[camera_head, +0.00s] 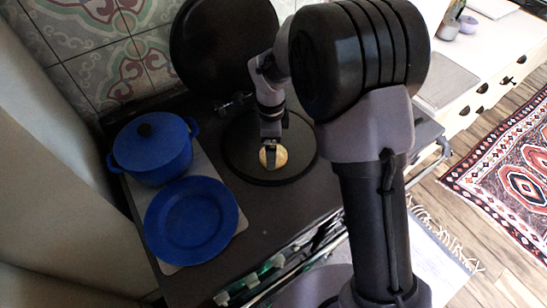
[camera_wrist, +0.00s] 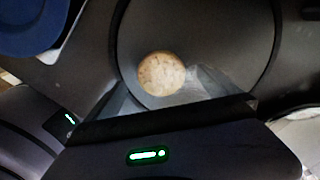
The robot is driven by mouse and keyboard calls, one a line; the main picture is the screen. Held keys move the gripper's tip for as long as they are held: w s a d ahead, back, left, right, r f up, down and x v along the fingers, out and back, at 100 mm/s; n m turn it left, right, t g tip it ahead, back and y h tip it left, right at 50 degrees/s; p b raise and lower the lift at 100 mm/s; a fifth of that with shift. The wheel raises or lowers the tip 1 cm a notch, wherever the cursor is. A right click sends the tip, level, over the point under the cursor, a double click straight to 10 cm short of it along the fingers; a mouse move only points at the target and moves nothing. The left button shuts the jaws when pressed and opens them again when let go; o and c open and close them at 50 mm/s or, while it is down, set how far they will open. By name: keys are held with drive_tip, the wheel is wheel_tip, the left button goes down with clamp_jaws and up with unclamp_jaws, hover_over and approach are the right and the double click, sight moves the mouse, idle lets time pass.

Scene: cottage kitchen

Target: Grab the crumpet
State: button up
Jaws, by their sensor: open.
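The crumpet (camera_head: 280,157) is a small round golden-brown disc on the dark round hotplate (camera_head: 243,165). In the wrist view the crumpet (camera_wrist: 161,74) lies between and just beyond the fingers, with its whole top face visible. My gripper (camera_head: 271,150) is directly over the crumpet and hides part of it in the head view. In the wrist view my gripper (camera_wrist: 160,88) has its two fingers spread apart, one on each side of the crumpet. I cannot tell whether the fingers touch it.
A blue lidded pot (camera_head: 152,150) and a blue plate (camera_head: 191,221) stand left of the hotplate on a light board. A raised round black lid (camera_head: 222,45) stands behind the hotplate. A metal rail runs along the stove's front.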

wheel_tip(320, 180, down, 4)
drive_tip(key=shift+w+r+b, duration=0.1)
drive_tip(key=shift+r+b, duration=0.05)
drive_tip(key=shift+b, duration=0.3)
drive_tip(key=shift+r, duration=0.1)
drive_tip(key=c, duration=1.1)
drive_tip(key=shift+o, duration=0.2)
drive_tip(key=shift+r, duration=0.15)
